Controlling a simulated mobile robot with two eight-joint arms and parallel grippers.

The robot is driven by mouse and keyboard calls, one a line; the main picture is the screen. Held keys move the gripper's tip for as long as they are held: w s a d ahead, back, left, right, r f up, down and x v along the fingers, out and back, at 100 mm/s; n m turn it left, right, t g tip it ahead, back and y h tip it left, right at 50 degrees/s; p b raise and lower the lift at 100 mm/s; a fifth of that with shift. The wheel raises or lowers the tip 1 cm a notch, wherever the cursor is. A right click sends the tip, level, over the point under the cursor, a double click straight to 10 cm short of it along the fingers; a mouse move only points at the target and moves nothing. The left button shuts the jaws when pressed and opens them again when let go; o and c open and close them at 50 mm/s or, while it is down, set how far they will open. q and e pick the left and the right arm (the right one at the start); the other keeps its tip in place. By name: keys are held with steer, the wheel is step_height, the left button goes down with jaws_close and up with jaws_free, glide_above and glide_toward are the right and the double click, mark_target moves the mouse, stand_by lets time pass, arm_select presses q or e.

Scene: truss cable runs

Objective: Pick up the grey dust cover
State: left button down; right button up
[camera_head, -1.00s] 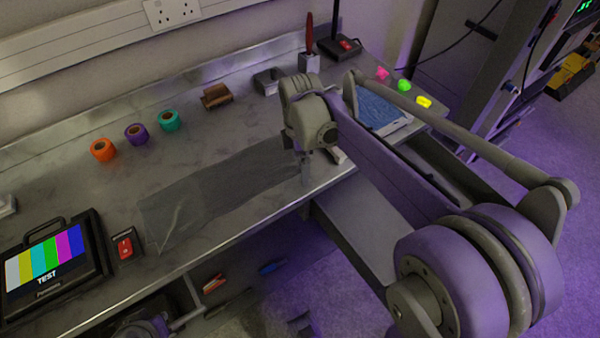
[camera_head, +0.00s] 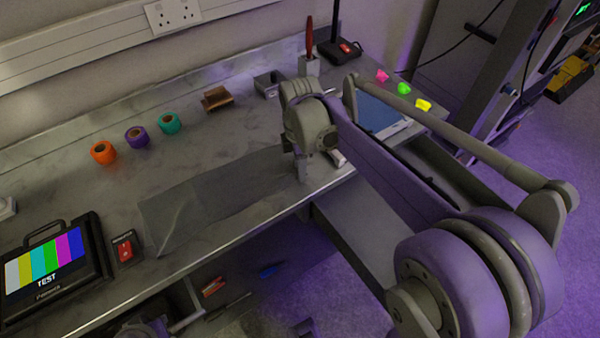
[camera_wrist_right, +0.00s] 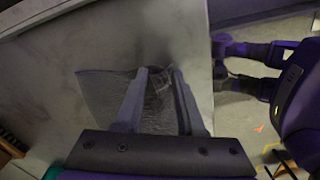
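The grey dust cover (camera_head: 205,195) is a thin, partly see-through sheet lying flat on the bench near its front edge. My right gripper (camera_head: 303,178) points down at the cover's right end. In the right wrist view the two fingers (camera_wrist_right: 160,72) stand apart, with a gap between their tips over the wrinkled cover (camera_wrist_right: 100,95). I cannot tell whether the tips touch it, and no part of it is visibly lifted. My left arm shows only partly at the bottom of the head view; its fingers are not clear there.
Orange (camera_head: 103,152), purple (camera_head: 137,136) and teal (camera_head: 169,123) tape rolls stand behind the cover. A test monitor (camera_head: 50,268) and a red switch box (camera_head: 125,249) are at left. A blue-faced tablet (camera_head: 382,114) lies at right. The bench's front edge is close.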

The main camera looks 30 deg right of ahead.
steer(key=shift+s+f, duration=0.1)
steer(key=shift+f, duration=0.05)
jaws_close()
